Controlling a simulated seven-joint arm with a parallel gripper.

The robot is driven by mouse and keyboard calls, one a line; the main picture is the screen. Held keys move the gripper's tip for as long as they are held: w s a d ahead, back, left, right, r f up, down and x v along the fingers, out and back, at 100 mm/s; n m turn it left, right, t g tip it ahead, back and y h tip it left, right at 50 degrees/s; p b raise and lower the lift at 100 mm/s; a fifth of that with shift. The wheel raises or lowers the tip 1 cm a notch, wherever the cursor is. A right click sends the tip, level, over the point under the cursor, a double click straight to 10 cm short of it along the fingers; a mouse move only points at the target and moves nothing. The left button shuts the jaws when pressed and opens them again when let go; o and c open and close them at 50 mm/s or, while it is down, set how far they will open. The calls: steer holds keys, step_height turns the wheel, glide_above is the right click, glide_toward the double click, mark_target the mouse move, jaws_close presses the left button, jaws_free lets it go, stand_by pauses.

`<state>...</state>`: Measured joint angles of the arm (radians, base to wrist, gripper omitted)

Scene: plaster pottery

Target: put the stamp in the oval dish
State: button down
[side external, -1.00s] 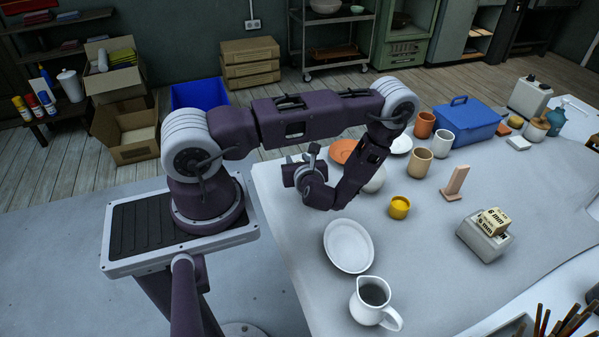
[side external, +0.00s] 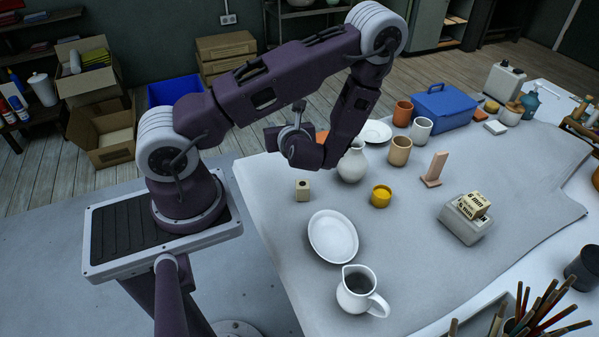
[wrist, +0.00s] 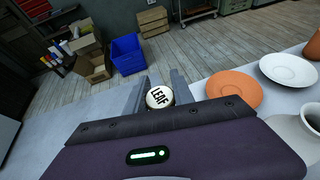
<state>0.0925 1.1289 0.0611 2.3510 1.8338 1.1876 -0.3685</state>
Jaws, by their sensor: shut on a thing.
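My gripper (wrist: 158,86) is shut on the stamp (wrist: 158,98), whose round white end marked "LEAF" shows between the fingers in the wrist view. The white oval dish (side external: 333,238) lies empty on the table, below and a little right of my gripper in the picture. The dish is not visible in the wrist view.
A small wooden block (side external: 303,190) with a dark hole stands behind the dish. A white pitcher (side external: 361,290) stands in front of it. A white vase (side external: 352,163), yellow pot (side external: 381,195) and orange saucer (wrist: 234,88) stand nearby. The table between block and dish is clear.

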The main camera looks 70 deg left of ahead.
steer(key=w+d+m+t, duration=0.2)
steer(key=w+d, duration=0.2)
steer(key=d, duration=0.7)
glide_above(325, 220)
steer(key=shift+m+t+h, duration=0.3)
step_height(325, 220, down, 8)
steer(key=shift+f, duration=0.65)
steer(key=shift+f, duration=0.15)
steer(key=c, duration=1.1)
jaws_free()
